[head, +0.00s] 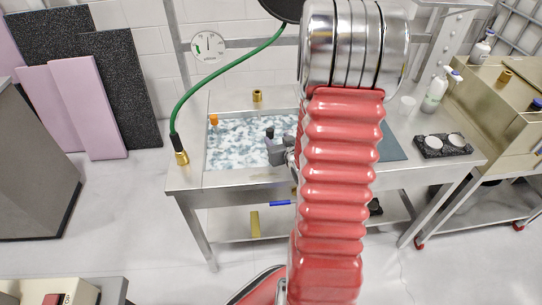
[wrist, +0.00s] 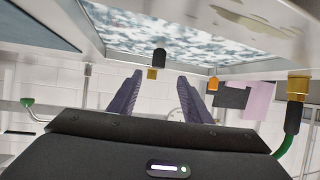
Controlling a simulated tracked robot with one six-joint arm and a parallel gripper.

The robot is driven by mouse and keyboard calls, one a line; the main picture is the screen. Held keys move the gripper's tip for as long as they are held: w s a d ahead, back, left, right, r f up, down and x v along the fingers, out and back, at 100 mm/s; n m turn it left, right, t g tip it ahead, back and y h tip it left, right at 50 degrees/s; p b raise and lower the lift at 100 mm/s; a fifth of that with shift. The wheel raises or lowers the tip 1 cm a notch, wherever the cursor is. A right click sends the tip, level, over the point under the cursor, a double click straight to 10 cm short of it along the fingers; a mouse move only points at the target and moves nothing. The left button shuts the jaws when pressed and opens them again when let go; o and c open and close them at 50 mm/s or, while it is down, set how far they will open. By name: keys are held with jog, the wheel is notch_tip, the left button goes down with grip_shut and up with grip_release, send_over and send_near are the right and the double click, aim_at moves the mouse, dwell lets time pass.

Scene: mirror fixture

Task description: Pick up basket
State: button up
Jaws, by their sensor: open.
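No basket can be made out for certain. A small dark upright piece (head: 269,131) shows at the cloudy water of the steel sink, and it appears in the wrist view as a black knob (wrist: 160,57). Whether it belongs to a basket under the water I cannot tell. My gripper (head: 277,150) is over the front part of the sink (head: 240,178). Its two fingers are apart and empty in the wrist view (wrist: 160,79), with the black knob seen between and beyond their tips. My red arm hides the sink's right part.
A green hose (head: 216,71) with a brass end (head: 181,157) hangs at the sink's left. A brass fitting (head: 257,96) stands on the back rim and an orange piece (head: 213,119) at the back left corner. Bottles (head: 436,92) and a black tray (head: 442,148) stand right.

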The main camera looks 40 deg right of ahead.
aim_at(271, 132)
jog(key=shift+x, duration=3.1)
jog(key=shift+x, duration=2.55)
jog(key=shift+s+d, duration=0.1)
jog(key=shift+d, duration=0.05)
jog(key=shift+c, duration=0.6)
grip_shut()
jog(key=shift+d, duration=0.1)
